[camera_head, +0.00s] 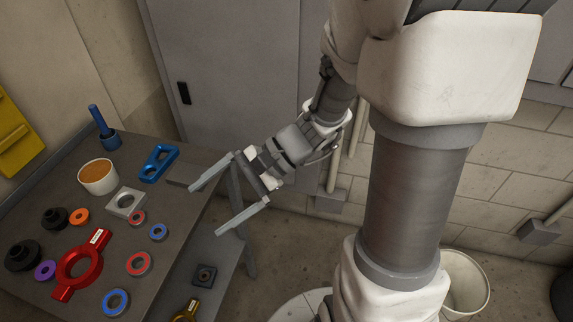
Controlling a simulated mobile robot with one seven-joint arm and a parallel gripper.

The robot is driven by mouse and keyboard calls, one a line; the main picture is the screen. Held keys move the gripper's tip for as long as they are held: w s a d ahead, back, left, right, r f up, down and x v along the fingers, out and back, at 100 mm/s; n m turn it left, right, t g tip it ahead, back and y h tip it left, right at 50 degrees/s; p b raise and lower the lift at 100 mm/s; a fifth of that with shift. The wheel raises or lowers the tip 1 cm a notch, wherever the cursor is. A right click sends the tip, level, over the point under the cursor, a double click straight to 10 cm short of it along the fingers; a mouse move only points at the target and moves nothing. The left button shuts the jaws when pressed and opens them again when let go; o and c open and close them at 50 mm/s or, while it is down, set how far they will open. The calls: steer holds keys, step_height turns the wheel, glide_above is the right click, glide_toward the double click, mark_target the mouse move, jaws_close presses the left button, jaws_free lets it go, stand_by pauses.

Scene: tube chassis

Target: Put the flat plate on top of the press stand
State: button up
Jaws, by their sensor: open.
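My gripper (205,210) is open and empty, its two long fingers pointing left beside the table's right edge. A flat dark grey piece (180,173), possibly the flat plate, lies at the table's back right corner, partly behind the upper finger. A blue flat piece with two openings (158,163) lies to its left. A light grey square block with a round hole (125,202) sits farther forward. A blue post on a round base (109,138) stands at the back left. I cannot tell for sure which thing is the press stand.
The dark table (185,235) holds a red ring with handles (79,267), a white cup (98,177) and several small rings. A lower shelf (222,265) carries a dark square part (204,275). A white bucket (466,285) stands on the floor at right.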

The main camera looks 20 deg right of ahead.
steer(key=s+d+r+n+t+h, duration=0.5)
steer(key=s+d+r+n+h, duration=0.1)
steer(key=d+r+n+h, duration=0.55)
step_height(320, 180, up, 8)
steer(key=p, duration=0.9)
steer(key=shift+s+r, duration=0.2)
steer(key=shift+r, duration=0.05)
steer(key=shift+a, duration=0.1)
